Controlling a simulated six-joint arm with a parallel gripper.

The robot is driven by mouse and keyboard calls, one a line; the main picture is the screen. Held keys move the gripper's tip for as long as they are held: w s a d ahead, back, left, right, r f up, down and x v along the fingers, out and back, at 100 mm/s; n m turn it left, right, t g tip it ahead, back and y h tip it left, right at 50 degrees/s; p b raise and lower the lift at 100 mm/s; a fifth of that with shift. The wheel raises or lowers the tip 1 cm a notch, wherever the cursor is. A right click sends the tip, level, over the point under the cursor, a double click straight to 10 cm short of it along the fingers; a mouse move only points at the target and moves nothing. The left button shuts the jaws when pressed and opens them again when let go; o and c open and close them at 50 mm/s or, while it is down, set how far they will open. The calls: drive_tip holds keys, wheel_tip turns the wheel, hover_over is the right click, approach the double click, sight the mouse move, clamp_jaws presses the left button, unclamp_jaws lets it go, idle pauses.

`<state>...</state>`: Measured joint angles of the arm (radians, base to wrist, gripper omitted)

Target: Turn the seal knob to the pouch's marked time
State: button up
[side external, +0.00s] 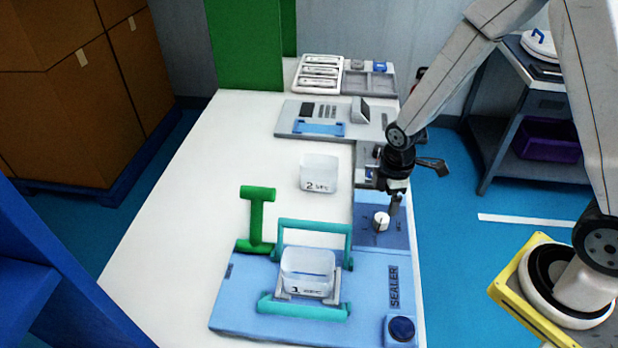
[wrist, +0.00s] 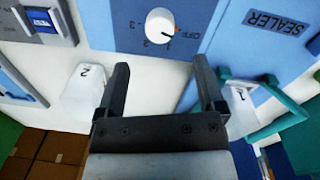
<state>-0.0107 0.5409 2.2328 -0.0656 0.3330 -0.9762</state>
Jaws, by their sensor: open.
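The white seal knob (side external: 381,222) stands on the blue dial panel (side external: 367,238) beside the sealer (side external: 240,296). In the wrist view the knob (wrist: 160,24) has numbers around it and a small red mark at its lower right; its exact setting is hard to read. My gripper (side external: 394,207) is just above and beside the knob, pointing down. A pouch marked 1 sec (side external: 307,272) sits in the sealer's teal frame. Another pouch marked 2 sec (side external: 319,173) stands on the table.
A grey-blue fixture (side external: 290,125) and trays (side external: 319,74) lie at the back. The table's left side (side external: 190,205) is clear.

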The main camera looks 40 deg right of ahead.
sight(382, 217)
drive_tip(key=shift+w+d+f, duration=0.1)
drive_tip(key=shift+w+f, duration=0.05)
drive_tip(key=shift+f, duration=3.55)
clamp_jaws()
